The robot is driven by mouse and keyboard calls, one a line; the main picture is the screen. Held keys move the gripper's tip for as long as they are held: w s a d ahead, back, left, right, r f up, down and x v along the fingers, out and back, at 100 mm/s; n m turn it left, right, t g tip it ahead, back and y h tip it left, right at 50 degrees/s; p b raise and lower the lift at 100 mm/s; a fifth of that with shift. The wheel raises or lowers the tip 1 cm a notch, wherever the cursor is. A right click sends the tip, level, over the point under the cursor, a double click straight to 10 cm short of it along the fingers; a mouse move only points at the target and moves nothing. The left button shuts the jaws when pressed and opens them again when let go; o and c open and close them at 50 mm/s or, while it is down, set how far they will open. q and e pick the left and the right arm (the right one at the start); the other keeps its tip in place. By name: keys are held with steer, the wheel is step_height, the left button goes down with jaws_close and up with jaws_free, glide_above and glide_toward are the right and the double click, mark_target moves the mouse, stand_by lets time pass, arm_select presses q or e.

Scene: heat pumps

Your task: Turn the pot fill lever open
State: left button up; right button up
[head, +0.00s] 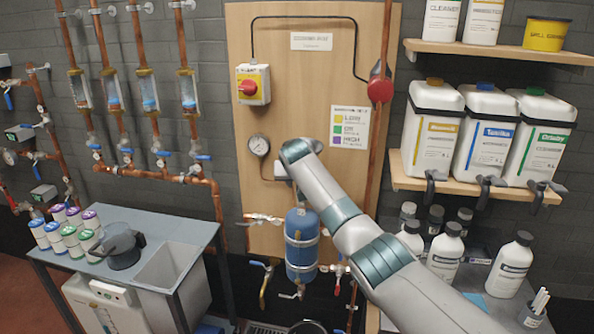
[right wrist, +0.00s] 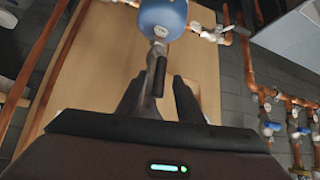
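The blue pot (head: 301,245) hangs upright on the pipework at the lower middle of the wooden board. In the right wrist view, which is turned upside down, the pot (right wrist: 160,14) is at the top edge. A fitting with a dark fill lever (right wrist: 156,70) runs from the pot toward my right gripper (right wrist: 159,82). The gripper is open, its two dark fingers on either side of the lever with a gap visible on the right. I cannot tell whether the left finger touches it. In the head view my right forearm and wrist hide the gripper and lever. My left gripper is out of view.
A gauge (head: 259,145) and a red knob box (head: 253,85) are on the wooden board (head: 300,70). Shelves of jugs (head: 486,130) stand right. A grey sink bench (head: 190,232) with cans stands left.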

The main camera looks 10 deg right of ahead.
steer(key=b+v, duration=0.3)
steer(key=v, duration=1.1)
steer(key=shift+a+b, duration=0.15)
steer(key=shift+b, duration=0.25)
